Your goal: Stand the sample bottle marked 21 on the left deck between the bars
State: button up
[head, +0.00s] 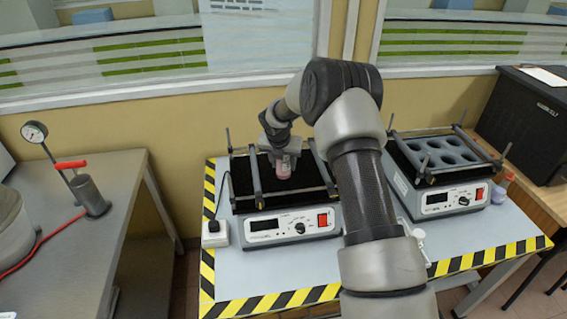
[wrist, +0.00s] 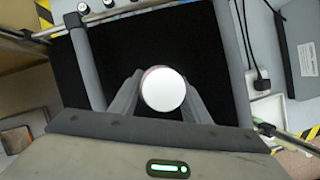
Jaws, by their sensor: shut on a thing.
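The sample bottle (head: 284,168), pale with a pinkish side, is between the fingers of my gripper (head: 281,158) over the left deck. In the wrist view its round white cap (wrist: 163,90) faces the camera, with a finger on each side. My gripper is shut on it. Its number cannot be read. The left deck (head: 241,182) is black, and the bottle is between its two grey bars (head: 256,183), apart from both. The bars also show in the wrist view, left (wrist: 88,62) and right (wrist: 229,60). I cannot tell whether the bottle's base touches the deck.
The right shaker (head: 437,160) carries a rack with round holes. A bottle with a red cap (head: 503,187) stands to its right. A white power plug block (head: 215,234) sits left of the left shaker. A gauge and pump (head: 88,194) stand on the left bench.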

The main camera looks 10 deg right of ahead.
jog(key=shift+f, duration=0.15)
jog(key=o, duration=1.2)
jog(key=shift+c, duration=0.2)
